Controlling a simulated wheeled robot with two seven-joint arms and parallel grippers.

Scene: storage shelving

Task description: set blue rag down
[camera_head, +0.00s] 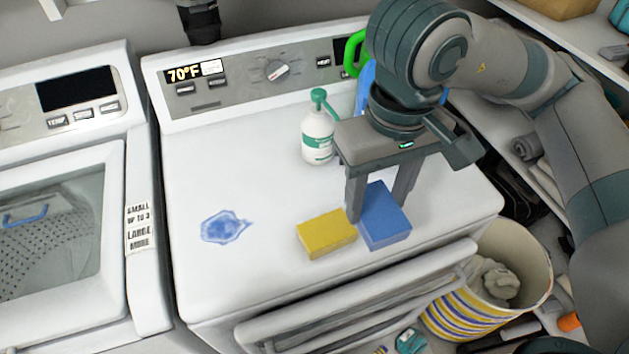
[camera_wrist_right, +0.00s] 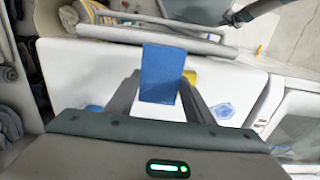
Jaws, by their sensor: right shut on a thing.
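The blue rag (camera_head: 385,220) looks like a folded, flat-sided block above the front right part of the white machine's top (camera_head: 260,180). My right gripper (camera_head: 379,203) points down and is shut on it, one finger on each side. In the right wrist view the blue rag (camera_wrist_right: 162,72) shows between the fingers of my right gripper (camera_wrist_right: 161,98). I cannot tell whether its underside touches the top. A yellow sponge (camera_head: 325,234) lies close to its left. My left gripper is in neither view.
A blue stain (camera_head: 224,227) marks the top further left. A white bottle with a green pump (camera_head: 318,135) stands behind, near the control panel. A striped basket (camera_head: 520,270) with cloth is below the right front edge. Free room lies left of the sponge.

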